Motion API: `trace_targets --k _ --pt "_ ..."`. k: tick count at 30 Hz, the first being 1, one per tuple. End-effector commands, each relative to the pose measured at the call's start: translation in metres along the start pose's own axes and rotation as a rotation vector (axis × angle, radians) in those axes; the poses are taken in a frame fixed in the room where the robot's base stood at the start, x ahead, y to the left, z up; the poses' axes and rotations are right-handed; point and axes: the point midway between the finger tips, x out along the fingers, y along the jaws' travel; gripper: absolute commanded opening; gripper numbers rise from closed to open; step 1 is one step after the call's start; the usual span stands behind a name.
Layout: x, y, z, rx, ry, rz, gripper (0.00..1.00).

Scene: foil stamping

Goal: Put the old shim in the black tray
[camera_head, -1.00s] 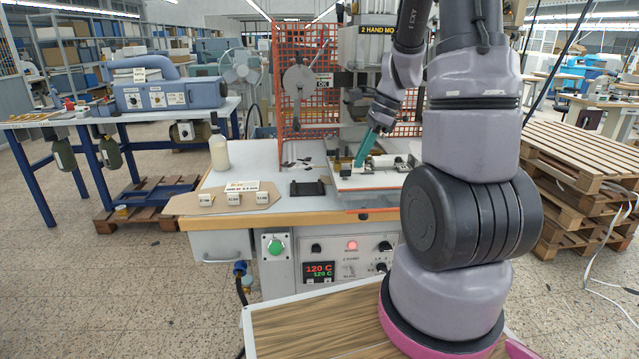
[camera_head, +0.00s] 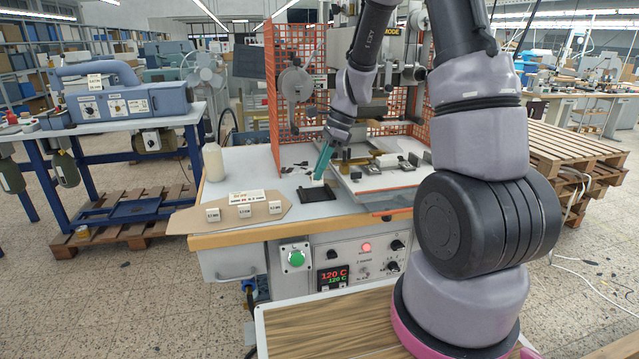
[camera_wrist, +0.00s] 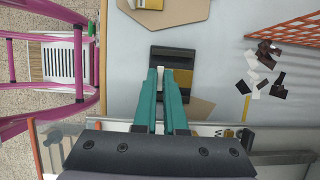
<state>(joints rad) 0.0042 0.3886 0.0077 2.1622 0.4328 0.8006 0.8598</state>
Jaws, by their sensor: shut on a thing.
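In the wrist view the tray (camera_wrist: 172,52) is straight ahead of the fingertips. My gripper (camera_head: 321,175) has teal fingers pointing down and stands above the back edge of the tray. In the wrist view its fingertips (camera_wrist: 161,72) are close together over the tray. A small pale piece, which I take to be the old shim (camera_wrist: 159,69), shows between the tips. It is mostly hidden by the fingers. I cannot tell how high it is above the tray.
The press bed (camera_head: 375,181) is close on the right, with an orange mesh guard (camera_head: 300,75) behind. Small dark and white scraps (camera_wrist: 264,78) lie beside the tray. A cardboard sheet (camera_head: 190,222) with labelled blocks and a white bottle (camera_head: 213,161) are left of it.

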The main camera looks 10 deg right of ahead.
Motion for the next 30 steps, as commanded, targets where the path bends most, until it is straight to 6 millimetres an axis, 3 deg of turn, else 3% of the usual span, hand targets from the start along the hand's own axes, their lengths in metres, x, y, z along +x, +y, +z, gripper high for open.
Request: trace_targets --k 9,20,21,22,30 --pt "0.034 0.001 -0.015 0.001 0.0 0.002 0.0" --pt "0.038 0.0 -0.016 0.0 0.0 0.001 0.0" --pt "0.037 0.0 -0.015 0.0 0.0 0.0 0.24" --pt "0.037 0.0 -0.015 0.0 0.0 0.0 0.35" --pt "0.037 0.0 -0.015 0.0 0.0 0.0 0.39"
